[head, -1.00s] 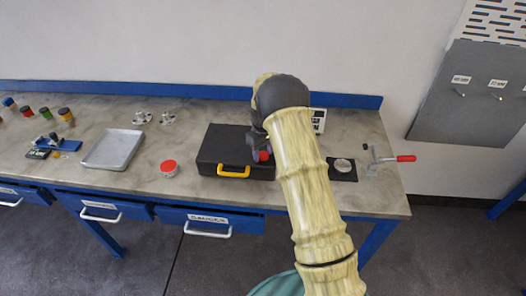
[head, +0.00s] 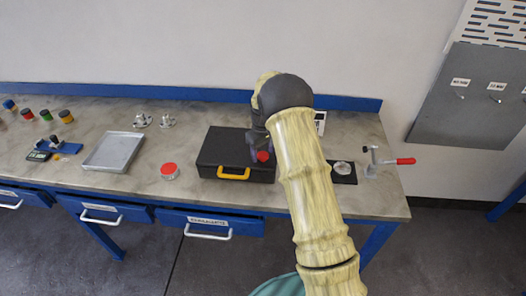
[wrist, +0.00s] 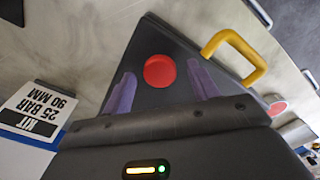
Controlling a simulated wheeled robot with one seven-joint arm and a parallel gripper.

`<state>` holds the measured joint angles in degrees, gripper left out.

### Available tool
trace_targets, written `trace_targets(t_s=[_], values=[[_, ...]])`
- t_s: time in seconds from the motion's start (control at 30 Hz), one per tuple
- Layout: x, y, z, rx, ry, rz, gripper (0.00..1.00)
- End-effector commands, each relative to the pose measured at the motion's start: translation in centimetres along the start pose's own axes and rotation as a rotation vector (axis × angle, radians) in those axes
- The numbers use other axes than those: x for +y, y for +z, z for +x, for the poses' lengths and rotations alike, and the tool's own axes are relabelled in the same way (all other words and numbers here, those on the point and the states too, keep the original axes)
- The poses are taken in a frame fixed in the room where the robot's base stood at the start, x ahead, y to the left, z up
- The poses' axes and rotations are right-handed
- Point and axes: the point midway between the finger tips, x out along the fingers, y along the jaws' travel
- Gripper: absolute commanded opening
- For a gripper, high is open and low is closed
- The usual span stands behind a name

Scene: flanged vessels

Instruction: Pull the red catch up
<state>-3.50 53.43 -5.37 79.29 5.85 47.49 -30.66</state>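A black case (head: 215,150) with a yellow handle (head: 233,178) lies on the bench. The round red catch (head: 263,156) shows at the right part of the case, beside my gripper. In the wrist view the red catch (wrist: 159,71) appears as a red disc on the dark case, between the purple fingers of my gripper (wrist: 161,88). The fingers are spread apart, with a gap on both sides of the catch, and hold nothing. The yellow handle (wrist: 236,55) is to the right of the catch there. My arm hides part of the case in the head view.
A red-lidded tin (head: 170,170) and a metal tray (head: 114,152) stand left of the case. A white KIT card (wrist: 34,110) stands near the case.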

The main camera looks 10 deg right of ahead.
Motion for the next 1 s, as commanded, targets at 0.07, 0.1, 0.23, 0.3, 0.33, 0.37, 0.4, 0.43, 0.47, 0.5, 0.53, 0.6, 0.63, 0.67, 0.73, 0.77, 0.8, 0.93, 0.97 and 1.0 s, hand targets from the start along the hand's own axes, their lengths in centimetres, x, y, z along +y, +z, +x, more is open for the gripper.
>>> trace_targets(t_s=[0.07, 0.1, 0.23, 0.3, 0.33, 0.37, 0.4, 0.43, 0.47, 0.5, 0.53, 0.6, 0.63, 0.67, 0.73, 0.77, 0.8, 0.93, 0.97, 1.0], values=[[0.0, 0.0, 0.0, 0.0, 0.0, 0.0, 0.59], [0.0, 0.0, 0.0, 0.0, 0.0, 0.0, 0.59], [0.0, -0.1, -0.6, 0.002, 0.001, 0.0, 0.59], [0.0, -0.1, -1.2, 0.002, 0.001, 0.0, 0.59], [0.0, -0.1, -1.6, 0.002, 0.001, 0.0, 0.59], [0.1, -0.1, -2.1, 0.003, 0.002, 0.0, 0.59], [0.0, 0.0, -2.8, 0.003, 0.001, 0.0, 0.59], [0.0, -0.1, -3.3, 0.003, 0.002, 0.0, 0.59], [0.1, -0.1, -3.9, 0.005, 0.002, 0.0, 0.59], [0.1, -0.1, -4.7, 0.005, 0.002, 0.0, 0.59], [0.1, -0.1, -5.3, 0.005, 0.002, 0.0, 0.59], [0.1, -0.1, -6.7, 0.004, 0.001, 0.0, 0.59], [0.1, -0.1, -7.3, 0.004, 0.002, 0.0, 0.59], [0.1, -0.1, -7.9, 0.004, 0.002, -0.001, 0.59], [0.0, -0.1, -9.3, 0.003, 0.002, -0.001, 0.59], [0.1, -0.1, -9.9, 0.004, 0.002, 0.0, 0.59], [0.1, -0.1, -10.8, 0.005, 0.002, 0.0, 0.59], [0.0, -0.1, -13.4, 0.005, 0.001, 0.0, 0.59], [0.0, -0.1, -14.0, 0.004, 0.001, 0.0, 0.59], [0.0, -0.1, -14.7, 0.003, 0.001, 0.0, 0.59]])
